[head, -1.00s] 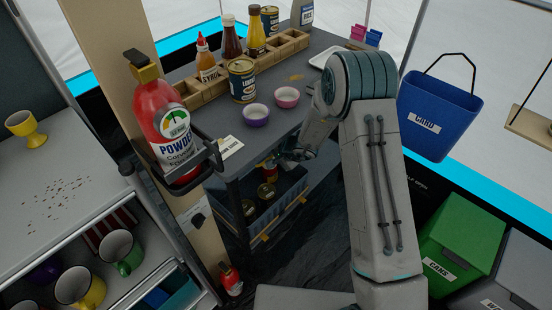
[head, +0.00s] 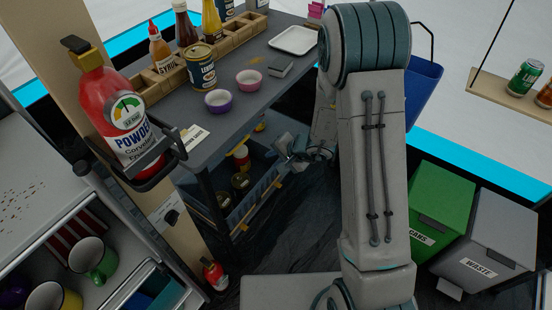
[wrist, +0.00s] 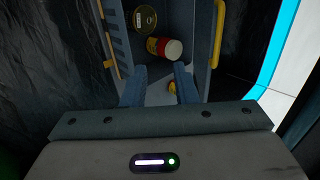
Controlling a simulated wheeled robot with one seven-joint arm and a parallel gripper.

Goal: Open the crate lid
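The blue-grey crate (head: 248,212) with yellow fittings stands low beneath the grey table. Its inside shows, with dark-topped cans and a red-and-yellow jar (head: 241,158) in it. I cannot make out a separate lid. My gripper (head: 284,150) is at the crate's right end in the head view, partly hidden by my arm. In the wrist view the two fingers of my gripper (wrist: 159,85) are spread with nothing held between them. The crate wall (wrist: 214,35) and the jar with a white cap (wrist: 170,49) lie beyond them. Contact with the crate cannot be told.
The table (head: 240,115) above carries bowls, a can and a bottle rack. A red extinguisher (head: 118,118) hangs on the post at left. Green (head: 440,205) and grey (head: 497,240) bins stand at right. Dark floor lies before the crate.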

